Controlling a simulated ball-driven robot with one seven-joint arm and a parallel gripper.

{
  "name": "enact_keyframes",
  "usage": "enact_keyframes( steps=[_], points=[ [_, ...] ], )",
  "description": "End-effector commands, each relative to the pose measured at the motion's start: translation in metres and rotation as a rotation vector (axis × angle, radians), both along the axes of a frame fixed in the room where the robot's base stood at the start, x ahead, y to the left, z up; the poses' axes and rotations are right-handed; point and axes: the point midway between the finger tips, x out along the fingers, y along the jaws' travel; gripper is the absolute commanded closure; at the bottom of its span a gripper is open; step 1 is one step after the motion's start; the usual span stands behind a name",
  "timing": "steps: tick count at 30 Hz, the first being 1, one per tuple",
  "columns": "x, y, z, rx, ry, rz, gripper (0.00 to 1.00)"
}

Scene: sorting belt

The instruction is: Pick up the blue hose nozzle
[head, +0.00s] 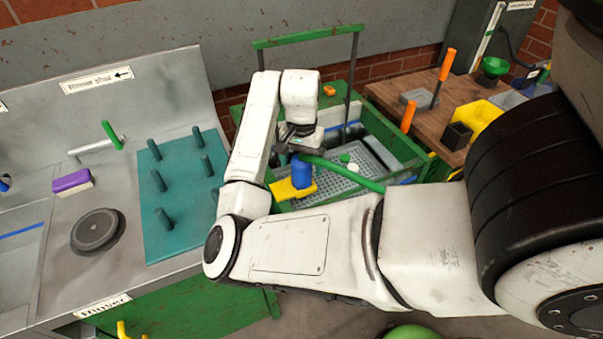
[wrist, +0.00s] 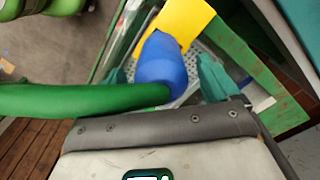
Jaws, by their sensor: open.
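The blue hose nozzle (head: 302,173) is below my gripper (head: 299,152) in the head view, with a yellow piece (head: 286,191) at its lower end. In the wrist view the blue nozzle (wrist: 160,62) shows between the two teal fingers of my gripper (wrist: 162,72), with the yellow piece (wrist: 187,20) beyond it. My gripper is open; a finger shows on each side of the nozzle, and I cannot tell whether either touches it. A green hose (wrist: 80,101) runs from the nozzle to the left in the wrist view.
The nozzle is over a green-framed cart (head: 408,165) with a grey perforated tray (head: 368,157). A steel sink counter (head: 150,95) with a teal peg mat (head: 185,232) stands left. A wooden bench (head: 432,100) with tools and a yellow bin (head: 476,119) stands right.

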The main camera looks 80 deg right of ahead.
Motion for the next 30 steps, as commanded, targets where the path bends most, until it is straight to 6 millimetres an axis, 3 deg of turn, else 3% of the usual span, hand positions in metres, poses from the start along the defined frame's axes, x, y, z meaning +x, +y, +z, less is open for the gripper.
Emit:
enact_keyframes(
  steps=[6,15,30],
  points=[
    [0.001,0.0,-0.027,0.001,0.001,0.001,0.12],
    [0.001,0.0,-0.033,-0.001,-0.001,0.0,0.12],
    [0.001,0.0,-0.033,-0.001,0.0,0.0,0.58]
  ],
)
